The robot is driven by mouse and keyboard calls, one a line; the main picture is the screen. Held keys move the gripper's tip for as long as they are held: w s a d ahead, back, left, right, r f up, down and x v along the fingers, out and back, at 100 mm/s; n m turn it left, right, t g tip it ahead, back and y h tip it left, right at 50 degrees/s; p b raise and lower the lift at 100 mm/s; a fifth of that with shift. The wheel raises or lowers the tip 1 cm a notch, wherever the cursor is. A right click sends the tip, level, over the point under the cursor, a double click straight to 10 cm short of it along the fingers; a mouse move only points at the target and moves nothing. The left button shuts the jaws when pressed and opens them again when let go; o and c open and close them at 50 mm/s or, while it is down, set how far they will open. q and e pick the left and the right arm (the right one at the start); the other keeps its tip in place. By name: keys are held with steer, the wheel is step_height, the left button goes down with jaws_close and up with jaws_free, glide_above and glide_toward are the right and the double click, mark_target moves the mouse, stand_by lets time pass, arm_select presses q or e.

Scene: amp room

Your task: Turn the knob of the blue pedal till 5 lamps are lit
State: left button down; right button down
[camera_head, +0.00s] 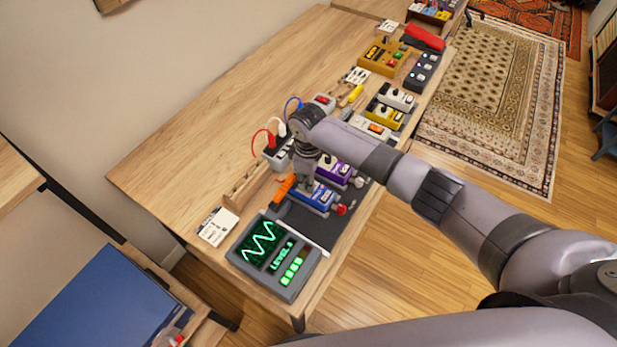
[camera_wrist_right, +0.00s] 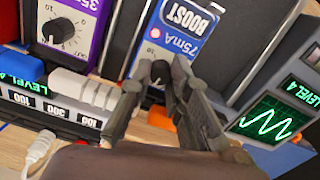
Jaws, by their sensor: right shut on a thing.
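The blue pedal (camera_head: 322,198) lies near the front of the table, beside the display box; in the wrist view its blue face (camera_wrist_right: 186,22) reads BOOST. My right gripper (camera_head: 304,182) reaches down over its far end. In the wrist view my right gripper (camera_wrist_right: 160,78) is shut on the pedal's dark knob (camera_wrist_right: 160,69), with a finger on each side. The display box (camera_head: 245,262) shows a green wave and a row of lit green lamps (camera_head: 291,271). Its level text looks like LEVEL 4 in the wrist view (camera_wrist_right: 305,91). My left gripper is not in view.
A purple pedal (camera_head: 334,170) sits close beside the blue one. A grey box with cables (camera_head: 279,152) stands behind. More pedals line the table. A white card (camera_head: 217,226) lies near the back edge; the wood (camera_head: 165,180) there is clear.

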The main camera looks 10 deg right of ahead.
stand_by(0.3)
steer(key=c, duration=1.8)
jaws_free()
steer(key=shift+r, duration=0.15)
step_height(320, 180, up, 12)
steer(key=shift+f, duration=0.1)
